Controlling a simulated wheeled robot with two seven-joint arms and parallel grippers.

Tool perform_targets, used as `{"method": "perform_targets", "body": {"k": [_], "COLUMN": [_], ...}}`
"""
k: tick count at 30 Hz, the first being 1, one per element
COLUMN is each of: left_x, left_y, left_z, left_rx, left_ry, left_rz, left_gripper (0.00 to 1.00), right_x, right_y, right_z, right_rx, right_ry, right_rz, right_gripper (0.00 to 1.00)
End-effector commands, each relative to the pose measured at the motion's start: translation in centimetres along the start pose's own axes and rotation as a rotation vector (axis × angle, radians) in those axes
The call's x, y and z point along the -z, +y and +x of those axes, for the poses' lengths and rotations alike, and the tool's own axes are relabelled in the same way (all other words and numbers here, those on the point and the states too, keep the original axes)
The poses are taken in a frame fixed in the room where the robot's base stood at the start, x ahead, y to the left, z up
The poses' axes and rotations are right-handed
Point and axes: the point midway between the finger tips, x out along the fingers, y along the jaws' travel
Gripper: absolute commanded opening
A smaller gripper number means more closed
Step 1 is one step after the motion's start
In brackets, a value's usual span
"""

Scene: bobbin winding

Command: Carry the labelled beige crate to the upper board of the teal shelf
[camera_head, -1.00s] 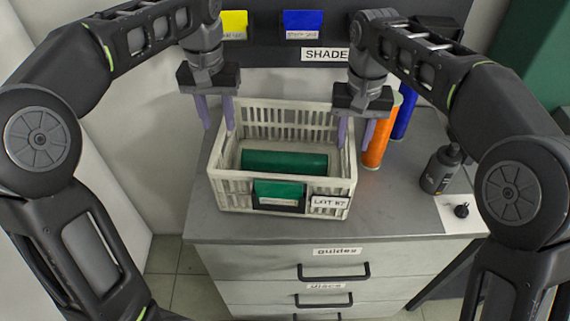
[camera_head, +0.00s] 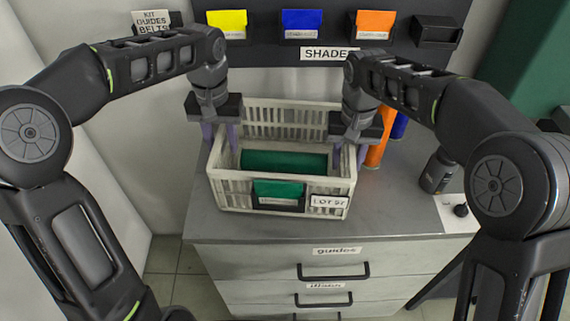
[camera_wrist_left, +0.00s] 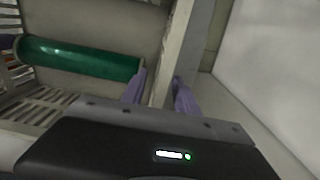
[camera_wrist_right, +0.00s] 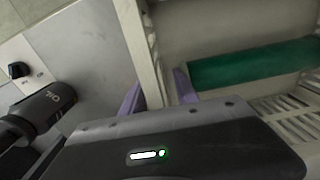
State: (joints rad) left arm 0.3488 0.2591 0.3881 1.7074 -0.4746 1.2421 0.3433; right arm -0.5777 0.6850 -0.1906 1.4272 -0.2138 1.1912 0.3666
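The labelled beige crate (camera_head: 230,190) stands on the grey cabinet top. It has slatted walls, a "LOT 57" label (camera_head: 328,201) and a green card (camera_head: 278,190) on its front. A green cylinder (camera_head: 285,161) lies inside. My left gripper (camera_head: 220,138) is open, its purple fingers on either side of the crate's left wall, also seen in the left wrist view (camera_wrist_left: 160,88). My right gripper (camera_head: 352,148) is open astride the right wall, also seen in the right wrist view (camera_wrist_right: 158,92). I cannot make out the teal shelf for certain; its upper board is not seen.
Orange (camera_head: 376,152) and blue (camera_head: 399,126) cylinders stand right of the crate, near my right arm. A dark bottle (camera_head: 438,172) and a small black knob (camera_head: 461,211) are further right. A dark panel with coloured bins stands behind. A dark green surface (camera_head: 530,55) is at upper right.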

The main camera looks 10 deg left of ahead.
Motion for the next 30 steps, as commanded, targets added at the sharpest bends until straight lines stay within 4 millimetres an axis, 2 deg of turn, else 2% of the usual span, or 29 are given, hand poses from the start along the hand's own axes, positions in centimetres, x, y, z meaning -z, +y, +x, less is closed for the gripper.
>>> {"method": "perform_targets", "body": {"k": [11,24,30], "left_x": [-0.01,-0.01,-0.01], "left_y": [0.02,0.02,0.01], "left_z": [0.46,0.43,0.42], "left_rx": [0.0,0.0,0.0], "left_ry": [0.0,0.001,0.001], "left_rz": [0.0,0.0,0.0], "left_gripper": [0.36,0.0,0.0], "right_x": [-0.01,0.0,0.0], "right_y": [0.03,0.03,0.03], "right_z": [0.47,0.43,0.42], "right_rx": [0.0,0.0,0.0], "right_ry": [0.0,0.0,0.0], "right_rz": [0.001,0.001,0.001], "right_gripper": [0.36,0.0,0.0]}}
